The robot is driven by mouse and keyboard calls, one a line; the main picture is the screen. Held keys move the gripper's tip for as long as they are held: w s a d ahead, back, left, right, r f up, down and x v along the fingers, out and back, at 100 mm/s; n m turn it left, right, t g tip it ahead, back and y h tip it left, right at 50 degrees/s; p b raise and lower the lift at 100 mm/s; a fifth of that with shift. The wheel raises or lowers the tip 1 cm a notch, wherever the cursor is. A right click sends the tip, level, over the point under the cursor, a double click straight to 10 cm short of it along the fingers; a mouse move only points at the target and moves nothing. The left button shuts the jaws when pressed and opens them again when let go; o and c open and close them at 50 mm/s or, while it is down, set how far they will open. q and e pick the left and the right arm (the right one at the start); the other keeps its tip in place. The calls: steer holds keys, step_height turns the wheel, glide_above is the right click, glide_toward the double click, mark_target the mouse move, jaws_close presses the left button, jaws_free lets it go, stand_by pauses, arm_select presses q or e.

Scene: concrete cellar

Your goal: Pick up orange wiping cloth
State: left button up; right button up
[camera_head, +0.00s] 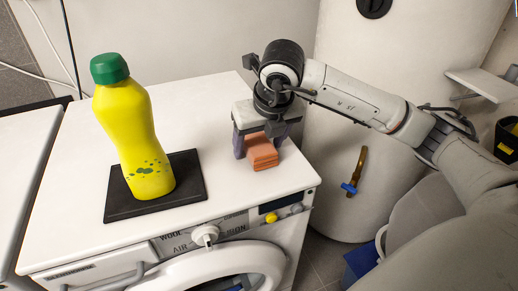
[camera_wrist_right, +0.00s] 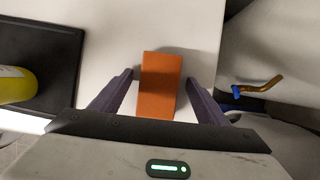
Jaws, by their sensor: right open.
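The orange wiping cloth (camera_head: 262,152) is a folded block lying on the white top of the washing machine, near its right front corner. My right gripper (camera_head: 262,148) is above it, pointing down, with one finger on each side of the cloth. In the right wrist view the cloth (camera_wrist_right: 160,88) lies between the two dark fingers of the right gripper (camera_wrist_right: 162,78). The gripper is open, and a gap shows on both sides of the cloth. My left gripper is in neither view.
A yellow bottle with a green cap (camera_head: 135,130) stands on a black mat (camera_head: 190,175) to the left on the washing machine (camera_head: 205,80). A white tank with a blue-handled tap (camera_head: 350,187) stands to the right. The machine top between mat and cloth is clear.

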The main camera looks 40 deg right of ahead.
steer(key=c, duration=1.2)
